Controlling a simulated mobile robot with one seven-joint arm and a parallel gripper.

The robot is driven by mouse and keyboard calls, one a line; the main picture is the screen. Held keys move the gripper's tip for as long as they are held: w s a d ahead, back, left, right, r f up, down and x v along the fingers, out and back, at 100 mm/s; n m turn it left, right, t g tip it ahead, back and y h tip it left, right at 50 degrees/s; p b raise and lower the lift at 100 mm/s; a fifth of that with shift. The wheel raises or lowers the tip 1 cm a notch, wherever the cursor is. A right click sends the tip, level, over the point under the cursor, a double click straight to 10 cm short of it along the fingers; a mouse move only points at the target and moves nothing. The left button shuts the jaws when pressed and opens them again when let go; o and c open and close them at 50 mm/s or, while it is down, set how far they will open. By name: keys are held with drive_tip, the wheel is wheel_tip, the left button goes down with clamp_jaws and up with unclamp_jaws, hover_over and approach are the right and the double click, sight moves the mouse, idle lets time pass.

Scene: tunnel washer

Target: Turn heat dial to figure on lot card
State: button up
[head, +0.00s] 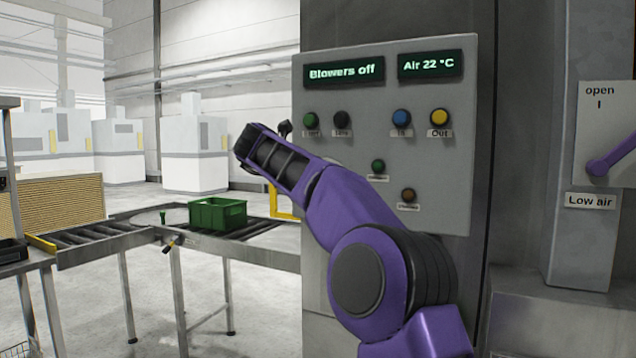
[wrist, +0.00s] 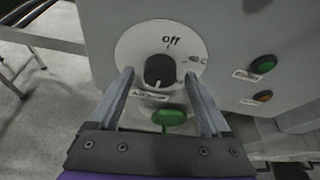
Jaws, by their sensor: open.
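The heat dial shows in the wrist view as a black knob (wrist: 159,71) on a round white plate (wrist: 133,48). The plate reads "off" at its top, has a smaller mark ending in C at its right, and a label below that seems to read "Air heat". My gripper (wrist: 160,74) is open, with one finger on each side of the knob; I cannot tell whether they touch it. In the head view my arm hides the dial. The display (head: 430,65) reads "Air 22 °C". I cannot make out a lot card in either view.
A green knob-like part (wrist: 168,117) sits just below the dial, between my fingers. A purple lever (head: 612,155) is at the right. A green crate (head: 218,214) stands on the roller conveyor.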

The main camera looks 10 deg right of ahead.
drive_tip(key=v, duration=1.7)
drive_tip(key=shift+s, duration=0.2)
drive_tip(key=shift+a+r, duration=0.1)
drive_tip(key=shift+r, duration=0.05)
